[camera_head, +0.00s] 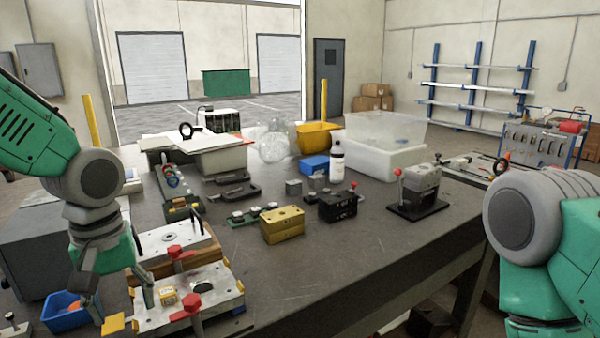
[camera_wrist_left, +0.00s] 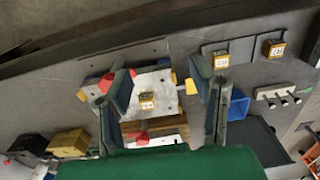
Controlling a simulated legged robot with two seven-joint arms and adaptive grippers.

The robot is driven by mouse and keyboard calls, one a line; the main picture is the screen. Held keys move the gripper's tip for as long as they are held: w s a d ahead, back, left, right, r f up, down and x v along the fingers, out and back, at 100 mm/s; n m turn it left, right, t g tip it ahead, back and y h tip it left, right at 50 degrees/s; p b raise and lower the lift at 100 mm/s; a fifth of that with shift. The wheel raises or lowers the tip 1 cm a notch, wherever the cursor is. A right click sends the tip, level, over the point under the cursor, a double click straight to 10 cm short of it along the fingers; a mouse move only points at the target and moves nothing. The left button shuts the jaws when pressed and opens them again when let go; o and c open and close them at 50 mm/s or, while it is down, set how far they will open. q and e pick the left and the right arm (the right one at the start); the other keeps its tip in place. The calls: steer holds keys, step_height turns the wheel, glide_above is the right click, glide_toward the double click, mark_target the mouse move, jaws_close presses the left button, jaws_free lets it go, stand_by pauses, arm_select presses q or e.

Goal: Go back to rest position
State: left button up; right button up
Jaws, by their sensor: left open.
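My left gripper (camera_head: 118,303) hangs with its fingers pointing down at the front left of the table. It also shows in the left wrist view (camera_wrist_left: 160,75), with its two fingers spread apart and nothing held between them. Below it is a metal mould base (camera_head: 215,298) with red-handled clamps. A small yellow block (camera_head: 167,295) sits on this base and shows between the fingers in the left wrist view (camera_wrist_left: 147,100). My right arm enters at the right edge of the head view, but its gripper is out of frame.
A second metal plate (camera_head: 180,240) lies behind the base. A blue bin (camera_head: 68,313) stands at the left. A yellow block (camera_head: 282,226), a black block (camera_head: 338,206) and a grey fixture (camera_head: 420,185) stand mid-table. The front right tabletop is clear.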

arm_select(q)
steer(key=s+d+f+m+h+b, duration=0.1)
steer(key=s+f+m+b, duration=0.3)
steer(key=f, duration=1)
steer(key=s+f+n+b, duration=0.1)
steer(key=s+f, duration=0.5)
steer(key=f, duration=0.8)
steer(key=s+a+f+m+y+b, duration=0.1)
steer(key=s+a+f+m+b, duration=0.2)
steer(key=s+f, duration=0.9)
steer(key=shift+s+a+f+m+t, duration=0.2)
steer(key=shift+a+m+t, duration=0.15)
steer(key=shift+a, duration=0.45)
arm_select(e)
step_height(320, 180, down, 8)
steer(key=a, duration=0.1)
steer(key=shift+w+a+f, duration=0.15)
steer(key=shift+w+a, duration=0.05)
steer(key=shift+a, duration=0.15)
